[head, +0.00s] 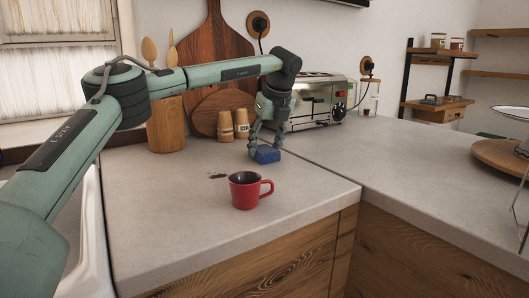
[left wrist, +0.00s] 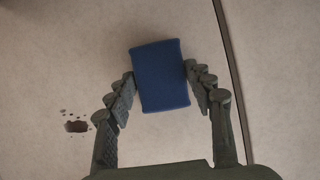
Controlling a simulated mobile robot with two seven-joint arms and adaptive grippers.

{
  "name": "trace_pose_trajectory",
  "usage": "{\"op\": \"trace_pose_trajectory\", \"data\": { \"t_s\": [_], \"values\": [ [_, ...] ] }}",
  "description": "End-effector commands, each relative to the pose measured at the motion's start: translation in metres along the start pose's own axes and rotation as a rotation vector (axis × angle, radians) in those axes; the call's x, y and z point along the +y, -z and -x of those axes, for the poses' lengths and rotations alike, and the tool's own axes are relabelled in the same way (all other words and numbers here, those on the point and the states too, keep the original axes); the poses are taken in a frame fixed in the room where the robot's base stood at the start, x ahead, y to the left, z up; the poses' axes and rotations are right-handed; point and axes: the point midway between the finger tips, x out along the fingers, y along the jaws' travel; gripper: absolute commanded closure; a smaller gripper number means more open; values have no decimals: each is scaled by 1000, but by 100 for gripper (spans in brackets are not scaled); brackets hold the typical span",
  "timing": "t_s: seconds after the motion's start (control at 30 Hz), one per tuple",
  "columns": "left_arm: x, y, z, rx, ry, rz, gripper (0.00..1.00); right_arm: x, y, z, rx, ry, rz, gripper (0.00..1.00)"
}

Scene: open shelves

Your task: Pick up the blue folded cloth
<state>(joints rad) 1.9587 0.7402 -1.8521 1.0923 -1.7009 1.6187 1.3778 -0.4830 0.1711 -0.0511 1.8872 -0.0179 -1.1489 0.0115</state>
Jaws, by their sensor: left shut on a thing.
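The blue folded cloth (head: 267,155) is a small dark blue block at the counter, behind the red mug. My left gripper (head: 265,147) reaches down over it from above, with its fingers around it. In the left wrist view the cloth (left wrist: 160,76) lies between the two fingertips of my left gripper (left wrist: 158,77), which touch its left and right sides. I cannot tell whether the cloth is lifted off the counter. My right gripper is not in view.
A red mug (head: 245,190) stands in front of the cloth, beside a dark spill (head: 217,176). Behind are a toaster (head: 318,100), two small wooden shakers (head: 241,124), cutting boards (head: 212,50) and a utensil holder (head: 166,124).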

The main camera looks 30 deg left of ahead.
Motion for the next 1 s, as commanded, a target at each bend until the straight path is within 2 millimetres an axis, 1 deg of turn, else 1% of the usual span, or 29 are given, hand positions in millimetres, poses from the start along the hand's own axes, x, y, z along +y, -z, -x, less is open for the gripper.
{"op": "trace_pose_trajectory", "data": {
  "t_s": [0.13,0.27,0.37,0.47,0.5,0.6,0.8,0.9,1.0],
  "values": [
    [0,-1,3,-1,1,0,76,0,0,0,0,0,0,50],
    [0,-5,11,-1,2,2,76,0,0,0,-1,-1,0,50],
    [-1,-10,24,0,3,2,76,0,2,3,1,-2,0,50],
    [-1,-16,41,-1,4,2,76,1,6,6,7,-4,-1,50],
    [11,-18,42,1,2,2,76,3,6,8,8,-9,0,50],
    [33,-21,54,0,4,2,76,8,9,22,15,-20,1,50],
    [76,-29,79,0,4,2,76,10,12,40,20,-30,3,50],
    [94,-32,90,0,2,2,76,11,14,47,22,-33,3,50],
    [105,-34,97,0,1,1,76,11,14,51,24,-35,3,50]
  ]
}}
